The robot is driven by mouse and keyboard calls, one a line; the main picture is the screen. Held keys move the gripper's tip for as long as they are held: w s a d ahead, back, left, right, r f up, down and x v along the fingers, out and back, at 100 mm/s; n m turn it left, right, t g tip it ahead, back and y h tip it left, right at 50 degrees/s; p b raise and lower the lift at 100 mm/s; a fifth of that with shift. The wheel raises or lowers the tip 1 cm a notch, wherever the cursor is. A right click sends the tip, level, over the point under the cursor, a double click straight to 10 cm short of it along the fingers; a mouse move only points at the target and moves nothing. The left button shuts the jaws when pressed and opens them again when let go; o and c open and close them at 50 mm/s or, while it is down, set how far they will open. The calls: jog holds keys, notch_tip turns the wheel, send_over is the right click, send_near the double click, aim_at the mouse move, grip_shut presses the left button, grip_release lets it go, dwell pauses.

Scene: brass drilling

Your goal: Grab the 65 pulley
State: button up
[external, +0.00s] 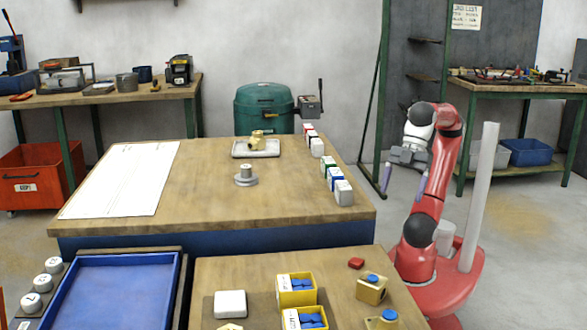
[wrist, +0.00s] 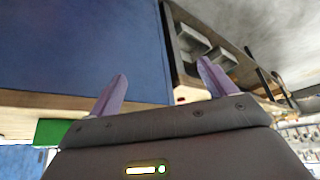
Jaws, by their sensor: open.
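No pulley marked 65 can be made out in either view. A grey stepped round piece (external: 245,175), which could be a pulley, stands on the middle of the wooden bench (external: 270,205). A brass piece (external: 257,139) sits on a pale tray (external: 240,153) behind it. My gripper (external: 404,181) is raised beyond the bench's right edge, well apart from both pieces. Its two purple fingers are spread and empty, and they also show in the wrist view (wrist: 162,67). The wrist view shows neither piece.
Several small coloured and white blocks (external: 344,192) line the bench's right edge. A white sheet (external: 122,180) covers its left side. In front are a blue tray (external: 125,290), round grey pieces (external: 32,303) with unreadable marks, and a table with yellow boxes (external: 296,290).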

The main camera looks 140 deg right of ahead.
notch_tip(320, 180, up, 16)
jog(key=w+d, duration=0.1)
jog(key=w, duration=0.1)
jog(key=m+g+h, duration=0.2)
jog(key=m+h, duration=0.3)
jog(key=m, duration=0.6)
send_over(249, 166)
jog(key=s+a, duration=0.1)
jog(key=a, duration=0.2)
jog(key=shift+s+f+b, duration=0.1)
jog(key=shift+f+b, duration=0.3)
jog(key=shift+f, duration=2.45)
jog(key=x, duration=0.3)
jog(key=b+x, duration=0.1)
jog(key=x, duration=0.3)
jog(key=shift+s+d+f+b, duration=0.15)
jog(key=shift+d+f+b, duration=0.1)
jog(key=shift+d+b, duration=0.1)
jog(key=shift+c, duration=0.4)
